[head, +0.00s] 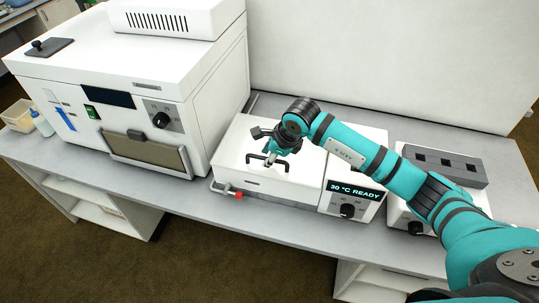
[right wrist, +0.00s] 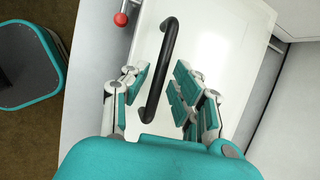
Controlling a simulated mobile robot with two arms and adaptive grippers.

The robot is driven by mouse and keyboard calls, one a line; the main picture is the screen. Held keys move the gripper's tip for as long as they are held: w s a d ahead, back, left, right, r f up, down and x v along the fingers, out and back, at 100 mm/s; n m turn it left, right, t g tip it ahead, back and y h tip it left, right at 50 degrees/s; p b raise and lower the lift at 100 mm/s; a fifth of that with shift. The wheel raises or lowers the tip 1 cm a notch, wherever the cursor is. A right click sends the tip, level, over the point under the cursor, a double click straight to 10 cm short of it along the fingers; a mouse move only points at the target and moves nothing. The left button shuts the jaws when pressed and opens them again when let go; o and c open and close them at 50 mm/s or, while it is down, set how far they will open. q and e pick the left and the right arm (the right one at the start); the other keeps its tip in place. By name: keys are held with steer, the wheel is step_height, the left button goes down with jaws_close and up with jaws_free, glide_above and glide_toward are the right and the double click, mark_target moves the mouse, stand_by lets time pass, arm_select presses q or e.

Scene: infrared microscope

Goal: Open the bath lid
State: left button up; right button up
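The white water bath has a flat white lid (head: 302,176) that lies closed and level. A black bar handle (head: 253,156) stands on the lid near its front; it also shows in the right wrist view (right wrist: 171,37). My right gripper (head: 271,155) is over the handle, pointing down. In the right wrist view my right gripper (right wrist: 160,86) is open, with one finger on each side of the handle and visible gaps between. I cannot tell how far down along the handle the fingertips are. My left gripper is not in view.
The bath's panel (head: 353,194) reads "30 °C READY" above a black knob. A red-tipped drain tap (head: 238,195) sticks out at front left. A large white oven (head: 130,85) stands to the left, and a white device with a grey block (head: 445,165) to the right.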

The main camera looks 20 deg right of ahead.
jaws_close()
steer(key=shift+r, duration=0.15)
